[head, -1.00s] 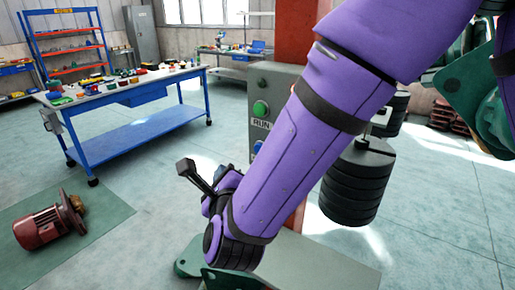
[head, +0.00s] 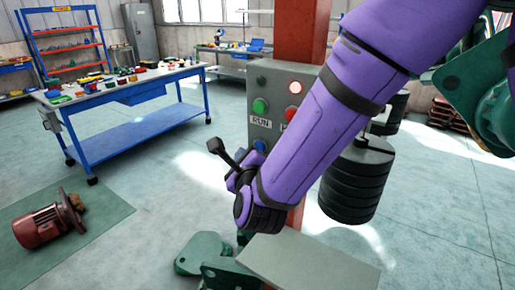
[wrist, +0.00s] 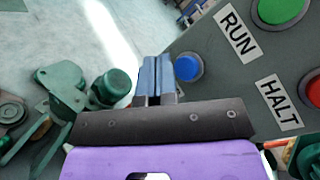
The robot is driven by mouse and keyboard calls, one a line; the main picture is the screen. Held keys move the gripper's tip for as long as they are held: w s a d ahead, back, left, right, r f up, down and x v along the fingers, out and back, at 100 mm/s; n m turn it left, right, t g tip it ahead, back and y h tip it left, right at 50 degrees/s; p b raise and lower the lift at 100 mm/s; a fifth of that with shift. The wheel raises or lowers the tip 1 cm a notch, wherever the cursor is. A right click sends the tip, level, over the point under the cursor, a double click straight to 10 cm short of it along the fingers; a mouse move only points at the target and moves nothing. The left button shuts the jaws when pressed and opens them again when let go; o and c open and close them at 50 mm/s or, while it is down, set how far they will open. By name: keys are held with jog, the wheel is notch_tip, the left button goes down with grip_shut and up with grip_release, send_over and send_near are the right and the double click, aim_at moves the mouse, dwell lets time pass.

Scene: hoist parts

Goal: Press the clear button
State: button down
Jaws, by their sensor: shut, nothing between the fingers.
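A blue button (head: 260,146) sits low on the grey control box (head: 262,80), below the RUN label; no label for it shows. It also shows in the wrist view (wrist: 187,67), just right of the fingertips. My gripper (wrist: 156,62) is shut and empty, its fingers pointing along the box face, beside the button. I cannot tell whether they touch it. In the head view my arm hides the fingers. The green RUN button (head: 260,106) and the red HALT button (head: 291,114) are above.
A red post (head: 302,30) stands behind the box. Black stacked weights (head: 355,185) hang at right. Green metal parts (head: 203,252) are on the floor below. A red motor (head: 42,225) lies on a mat at left. A blue workbench (head: 135,133) stands farther back.

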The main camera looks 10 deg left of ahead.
jog(key=shift+w+d, duration=0.35)
jog(key=shift+w, duration=0.4)
jog(key=shift+w, duration=0.15)
dwell(1.5)
jog(key=shift+w+d, duration=0.15)
jog(key=shift+w, duration=0.1)
jog(key=shift+w+d, duration=0.2)
jog(key=shift+w, duration=0.2)
dwell(0.8)
dwell(0.3)
jog(key=shift+s+a, duration=0.35)
jog(key=shift+s, duration=0.45)
jog(key=s, duration=0.1)
jog(key=s+a, duration=0.1)
jog(key=s, duration=0.1)
jog(key=s+a, duration=0.1)
jog(key=shift+s, duration=0.3)
